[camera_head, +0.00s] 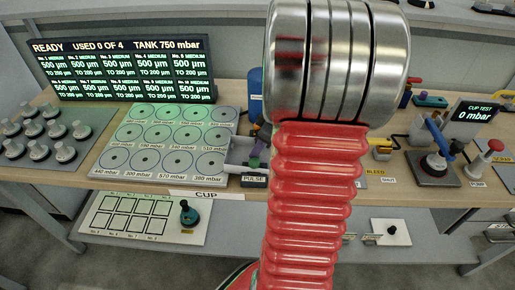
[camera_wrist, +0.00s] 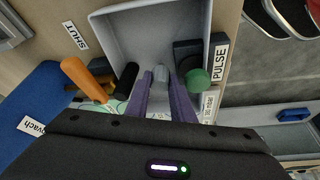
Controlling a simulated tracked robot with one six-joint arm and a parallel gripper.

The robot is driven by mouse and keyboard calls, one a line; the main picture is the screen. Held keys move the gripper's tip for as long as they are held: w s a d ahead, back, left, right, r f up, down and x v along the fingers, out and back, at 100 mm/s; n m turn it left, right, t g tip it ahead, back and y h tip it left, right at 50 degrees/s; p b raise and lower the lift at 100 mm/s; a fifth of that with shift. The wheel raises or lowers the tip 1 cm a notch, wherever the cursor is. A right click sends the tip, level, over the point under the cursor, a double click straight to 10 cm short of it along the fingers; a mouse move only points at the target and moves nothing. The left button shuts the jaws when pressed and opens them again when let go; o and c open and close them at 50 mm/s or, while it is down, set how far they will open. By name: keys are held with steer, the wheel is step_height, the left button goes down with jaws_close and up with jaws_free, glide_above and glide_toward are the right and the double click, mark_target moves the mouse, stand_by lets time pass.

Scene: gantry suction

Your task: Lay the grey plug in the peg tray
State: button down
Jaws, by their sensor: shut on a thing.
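The grey plug (camera_wrist: 160,76) sits between the purple fingertips of my gripper (camera_wrist: 161,84) in the wrist view, and my gripper is shut on it. Beyond the fingers a light grey open tray (camera_wrist: 120,27) fills the upper middle of the wrist view, and the plug shows against its inside. I take it to be the peg tray; no label on it is readable. I cannot tell whether the plug touches its floor. In the head view my red arm hides much of this area; part of the grey tray (camera_head: 238,150) shows left of the arm.
A green knob (camera_wrist: 196,80) by the PULSE label stands close right of the fingers. An orange handle (camera_wrist: 86,78) and a black cylinder are close left. A blue tank (camera_wrist: 38,108) lies farther left. The disc board (camera_head: 165,140) lies left in the head view.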

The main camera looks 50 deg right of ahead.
steer(key=c, duration=1.8)
jaws_free()
steer(key=shift+f, duration=0.1)
steer(key=v, duration=1.2)
steer(key=s+a+r+m, duration=0.1)
steer(key=a, duration=1)
steer(key=s+a+r+m+t+h, duration=0.1)
steer(key=a+r, duration=0.1)
steer(key=a, duration=0.9)
steer(key=a+r+m, duration=0.1)
steer(key=a, duration=1)
steer(key=shift+s+r+m+h, duration=0.2)
steer(key=shift+s+m+h, duration=0.1)
steer(key=shift+s+m, duration=0.1)
